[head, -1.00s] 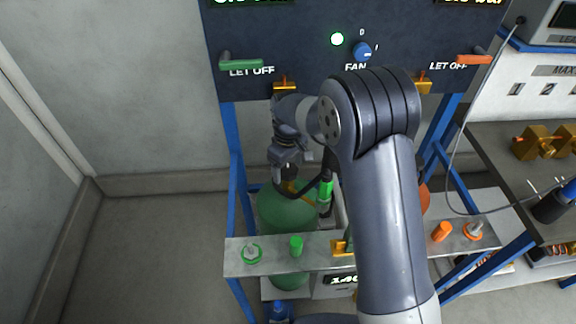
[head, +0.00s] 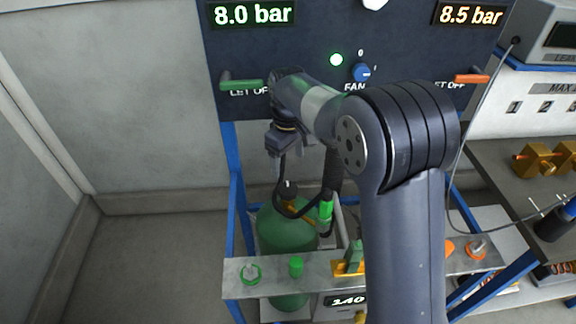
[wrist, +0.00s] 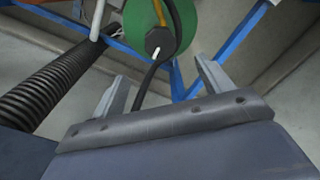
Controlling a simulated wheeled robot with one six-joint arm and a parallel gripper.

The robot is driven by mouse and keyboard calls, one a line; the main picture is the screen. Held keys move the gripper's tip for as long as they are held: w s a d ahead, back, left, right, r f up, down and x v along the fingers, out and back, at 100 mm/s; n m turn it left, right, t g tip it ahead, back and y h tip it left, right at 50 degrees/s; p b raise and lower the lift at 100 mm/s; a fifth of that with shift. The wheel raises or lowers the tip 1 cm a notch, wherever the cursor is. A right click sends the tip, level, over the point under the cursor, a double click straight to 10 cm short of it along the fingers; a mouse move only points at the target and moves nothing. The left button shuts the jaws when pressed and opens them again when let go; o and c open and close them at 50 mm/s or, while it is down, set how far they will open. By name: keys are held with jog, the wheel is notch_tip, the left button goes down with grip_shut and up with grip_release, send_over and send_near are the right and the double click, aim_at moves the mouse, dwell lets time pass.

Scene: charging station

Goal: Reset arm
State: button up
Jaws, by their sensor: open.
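My gripper (wrist: 160,92) is open in the wrist view, its two fingers apart with nothing between them. The cylinder also shows beyond the fingers in the wrist view (wrist: 185,25). A black hose (head: 331,172) with a green end hangs beside the cylinder. My raised arm hides part of the panel and the rack's right side.
The dark panel (head: 300,55) shows 8.0 bar and 8.5 bar, with a blue fan knob (head: 361,72), a green lever (head: 240,85) and an orange lever (head: 472,79). A metal shelf (head: 325,270) crosses below. A table (head: 500,170) stands at right. The floor at left is clear.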

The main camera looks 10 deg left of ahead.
aim_at(288, 188)
dwell(0.3)
notch_tip(288, 188, down, 11)
jog(key=shift+r, duration=0.1)
dwell(0.4)
dwell(0.4)
